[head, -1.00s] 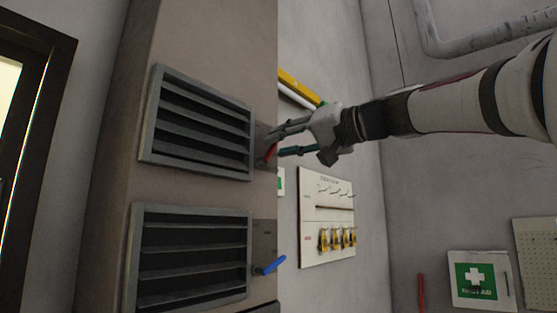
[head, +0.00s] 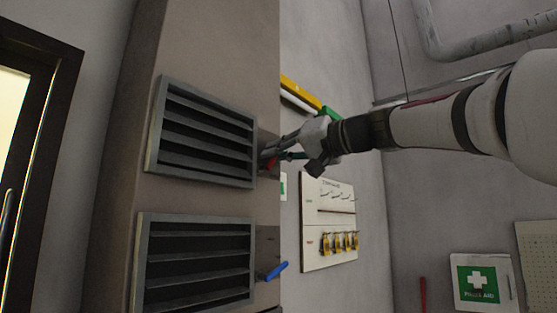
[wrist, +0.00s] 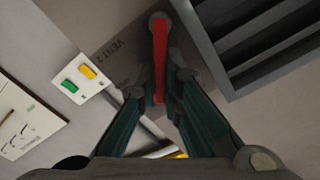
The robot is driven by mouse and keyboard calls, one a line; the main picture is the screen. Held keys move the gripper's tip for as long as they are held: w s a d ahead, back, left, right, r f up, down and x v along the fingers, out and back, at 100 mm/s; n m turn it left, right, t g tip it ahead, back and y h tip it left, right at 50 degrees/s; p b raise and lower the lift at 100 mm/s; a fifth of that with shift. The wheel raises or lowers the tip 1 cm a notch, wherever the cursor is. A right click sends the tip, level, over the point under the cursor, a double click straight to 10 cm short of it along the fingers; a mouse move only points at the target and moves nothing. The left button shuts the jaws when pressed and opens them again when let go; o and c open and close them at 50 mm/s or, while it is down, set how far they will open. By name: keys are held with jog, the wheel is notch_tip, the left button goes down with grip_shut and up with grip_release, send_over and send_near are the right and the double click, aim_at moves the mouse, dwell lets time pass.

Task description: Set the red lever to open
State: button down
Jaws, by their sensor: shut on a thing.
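The red lever (wrist: 160,58) shows in the wrist view, running from its round pivot at the top down between my gripper's fingers. It is mounted on a grey plate (wrist: 128,62) with printed text that seems to read VENT. In the head view the red lever (head: 271,162) is a small red patch beside the upper vent, mostly hidden by the fingers. My gripper (head: 273,154) reaches it from the right. In the wrist view my gripper (wrist: 160,92) has its two fingers closed on either side of the lever's lower part.
Slatted vents (head: 205,130) are on the wall left of the lever. A blue lever (head: 277,270) sits below, beside the lower vent (head: 195,262). A panel with yellow tags (head: 329,222) and a first aid box (head: 481,282) are to the right. A green and yellow switch plate (wrist: 80,80) is near the lever.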

jog(key=shift+d+f+m, duration=0.1)
jog(key=shift+m, duration=0.2)
jog(key=shift+w+d+f+m+b, duration=0.2)
jog(key=shift+f+m, duration=0.1)
jog(key=shift+m, duration=0.75)
jog(key=shift+w+d+f+m+b, duration=0.1)
jog(key=shift+w+f+m, duration=0.2)
jog(key=shift+m, duration=0.8)
jog(key=shift+w+d+f+m+b, duration=0.1)
jog(key=shift+f+m, duration=0.25)
jog(key=shift+m, duration=0.7)
jog(key=c, duration=1.7)
grip_release()
jog(key=shift+d, duration=0.1)
jog(key=v, duration=1.2)
